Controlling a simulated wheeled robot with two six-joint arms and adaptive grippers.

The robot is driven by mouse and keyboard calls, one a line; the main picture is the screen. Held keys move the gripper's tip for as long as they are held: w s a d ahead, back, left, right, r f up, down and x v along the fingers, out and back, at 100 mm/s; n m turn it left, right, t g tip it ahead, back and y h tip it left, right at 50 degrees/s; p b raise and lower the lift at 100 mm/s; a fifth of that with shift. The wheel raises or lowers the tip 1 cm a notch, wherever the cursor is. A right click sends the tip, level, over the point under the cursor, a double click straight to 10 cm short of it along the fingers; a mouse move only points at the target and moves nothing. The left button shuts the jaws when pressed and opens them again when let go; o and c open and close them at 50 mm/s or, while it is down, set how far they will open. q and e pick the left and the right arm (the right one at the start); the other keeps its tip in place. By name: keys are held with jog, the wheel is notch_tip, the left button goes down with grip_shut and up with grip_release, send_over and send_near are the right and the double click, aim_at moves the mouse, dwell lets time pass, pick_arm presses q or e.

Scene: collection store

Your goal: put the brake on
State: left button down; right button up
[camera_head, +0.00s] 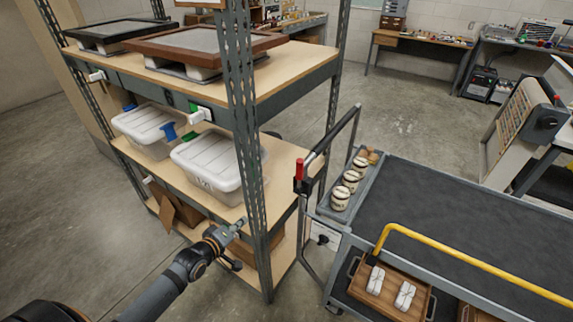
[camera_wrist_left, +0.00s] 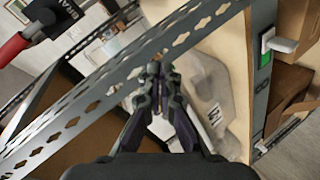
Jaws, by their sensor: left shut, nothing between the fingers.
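The brake lever has a red grip (camera_head: 299,168) standing upright above a black block (camera_head: 300,187) at the near left corner of the cart (camera_head: 336,225). In the left wrist view the red grip (camera_wrist_left: 12,48) and the black block (camera_wrist_left: 58,17), with partly readable lettering like "BRA", are at the upper left. My left gripper (camera_head: 238,225) is shut and empty, left of the lever and apart from it, close to the shelf's front post (camera_head: 245,130). Its fingers (camera_wrist_left: 154,72) point at the perforated post in the wrist view. My right gripper is not in view.
The shelf rack holds lidded bins (camera_head: 205,165) and framed pieces (camera_head: 200,43). Open floor lies beyond the cart.

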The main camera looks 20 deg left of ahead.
pick_arm(q)
jog(key=d+r+n+t+h, duration=0.1)
jog(key=r, duration=0.4)
jog(key=w+d+r+n+t+h, duration=0.1)
jog(key=d+r, duration=0.1)
jog(key=r, duration=0.4)
jog(key=d+r+n+t+h, duration=0.1)
jog(key=r, duration=0.4)
jog(key=shift+w+d+r+n+t+h+p, duration=0.3)
jog(key=shift+w+d+r+h, duration=0.05)
jog(key=shift+d+h, duration=0.05)
jog(key=shift+w+a+r, duration=0.1)
jog(key=shift+r, duration=0.05)
